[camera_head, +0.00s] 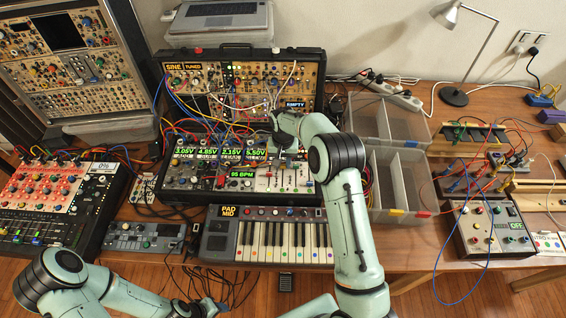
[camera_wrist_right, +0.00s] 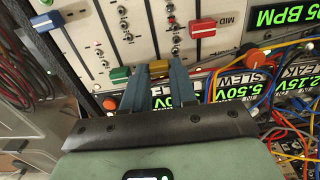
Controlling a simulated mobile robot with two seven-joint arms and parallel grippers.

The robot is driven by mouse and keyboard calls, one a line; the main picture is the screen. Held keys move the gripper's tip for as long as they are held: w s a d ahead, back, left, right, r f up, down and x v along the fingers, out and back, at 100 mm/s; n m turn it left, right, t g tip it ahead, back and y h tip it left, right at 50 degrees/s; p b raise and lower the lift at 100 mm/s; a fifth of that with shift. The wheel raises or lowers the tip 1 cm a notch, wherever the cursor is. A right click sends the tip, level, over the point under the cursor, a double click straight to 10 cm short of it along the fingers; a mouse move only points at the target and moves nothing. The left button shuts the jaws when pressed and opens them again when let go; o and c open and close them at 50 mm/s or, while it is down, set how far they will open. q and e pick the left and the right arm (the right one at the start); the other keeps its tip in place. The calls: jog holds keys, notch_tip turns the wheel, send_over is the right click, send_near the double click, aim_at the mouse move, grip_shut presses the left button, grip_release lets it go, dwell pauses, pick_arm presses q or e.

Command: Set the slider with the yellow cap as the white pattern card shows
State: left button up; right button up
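In the right wrist view, the slider with the yellow cap (camera_wrist_right: 158,68) is between the two fingers of my right gripper (camera_wrist_right: 160,78). The fingers sit close against the cap on both sides, and I see no clear gap. Beside it are a green cap (camera_wrist_right: 120,75) and a red cap (camera_wrist_right: 203,28). In the head view, my right gripper (camera_head: 286,150) is over the slider panel and hides the yellow cap. A white card (camera_head: 546,242) with small coloured marks lies at the far right; its pattern is too small to read. My left gripper is out of view.
Patch cables (camera_head: 222,110) hang close to the left of my right gripper. A keyboard (camera_head: 270,238) is in front of the slider panel. Grey bins (camera_head: 398,170) stand to the right, and a laptop (camera_head: 220,18) stands at the back.

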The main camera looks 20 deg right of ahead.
aim_at(283, 164)
jog(key=shift+w, duration=0.1)
jog(key=shift+r, duration=0.1)
notch_tip(283, 164, up, 13)
jog(key=shift+r, duration=0.15)
dwell(0.4)
dwell(0.4)
